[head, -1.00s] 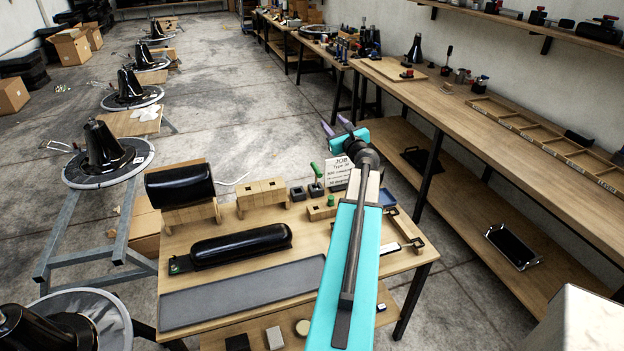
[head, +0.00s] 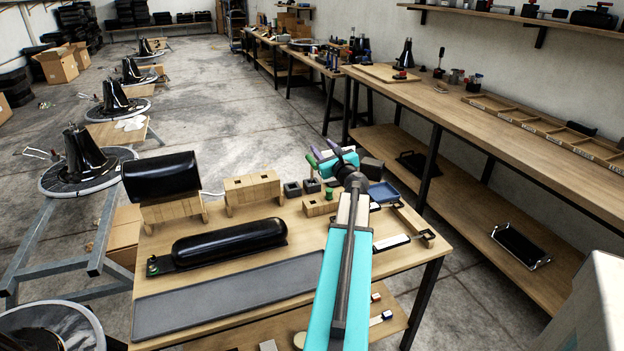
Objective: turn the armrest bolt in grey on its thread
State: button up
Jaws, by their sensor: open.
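My gripper (head: 322,153) is open, with purple fingers on a teal body, and appears empty. It is over the table's far right part, beyond and right of the armrest and apart from it. My arm hides part of the table beneath it, and the gripper covers most of the white job card.
A black roll (head: 160,176) rests on a wooden cradle (head: 172,209). Wooden blocks (head: 252,189), small dark blocks (head: 292,189) and a blue tray (head: 383,193) stand at the back. A grey mat (head: 225,294) lies in front. A long workbench (head: 480,118) runs along the right.

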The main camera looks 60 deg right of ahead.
jog(key=b, duration=1)
send_near(314, 162)
jog(key=w, duration=0.1)
jog(key=shift+w+d+f, duration=0.1)
jog(key=shift+d+f, duration=0.3)
jog(key=shift+d, duration=0.1)
jog(key=shift+d, duration=0.1)
jog(key=shift+x, duration=3.7)
jog(key=shift+w+d, duration=0.2)
jog(key=shift+w, duration=0.3)
jog(key=shift+d, duration=0.1)
jog(key=shift+x, duration=2.55)
jog(key=shift+w+f, duration=0.1)
jog(key=shift+f, duration=0.05)
